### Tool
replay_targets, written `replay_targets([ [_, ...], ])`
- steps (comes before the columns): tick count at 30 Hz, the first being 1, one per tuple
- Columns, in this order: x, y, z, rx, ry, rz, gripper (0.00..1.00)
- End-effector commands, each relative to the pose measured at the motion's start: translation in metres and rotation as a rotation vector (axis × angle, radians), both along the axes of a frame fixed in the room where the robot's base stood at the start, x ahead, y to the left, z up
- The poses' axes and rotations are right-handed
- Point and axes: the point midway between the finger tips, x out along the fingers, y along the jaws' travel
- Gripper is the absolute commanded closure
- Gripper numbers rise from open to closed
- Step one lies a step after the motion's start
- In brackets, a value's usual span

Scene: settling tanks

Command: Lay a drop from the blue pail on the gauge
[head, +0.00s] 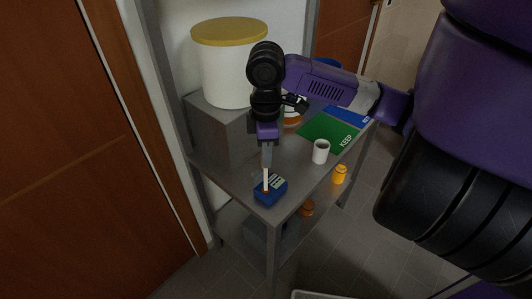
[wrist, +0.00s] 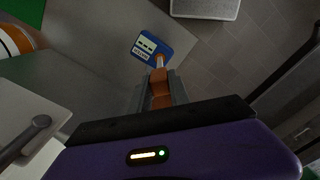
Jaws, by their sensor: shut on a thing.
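My gripper (head: 267,160) points down above the near corner of the grey shelf. It is shut on a dropper, whose orange-brown bulb (wrist: 160,92) shows between the fingers in the wrist view. The dropper's pale stem (head: 265,179) reaches down to the gauge (head: 273,192), a small blue box with a pale face. The gauge also shows in the wrist view (wrist: 143,47). I cannot tell whether the tip touches it, and no drop shows. A blue rounded thing (head: 327,64), perhaps the blue pail, is mostly hidden behind my arm.
A white cup (head: 321,152) and a green mat marked KEEP (head: 327,131) lie right of my gripper. A white canister with a yellow lid (head: 229,32) stands on a grey block (head: 216,130). An orange-striped container (head: 292,117) is behind my gripper. Orange jars (head: 340,174) sit lower down.

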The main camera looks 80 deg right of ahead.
Motion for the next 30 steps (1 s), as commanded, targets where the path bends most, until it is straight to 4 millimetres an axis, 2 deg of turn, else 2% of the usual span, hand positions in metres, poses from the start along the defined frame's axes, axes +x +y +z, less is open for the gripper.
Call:
replay_targets([
  [8, 0.000, 0.000, 0.004, 0.000, 0.000, 0.000, 1.00],
  [30, 0.000, 0.000, 0.056, -0.001, 0.000, 0.001, 1.00],
])
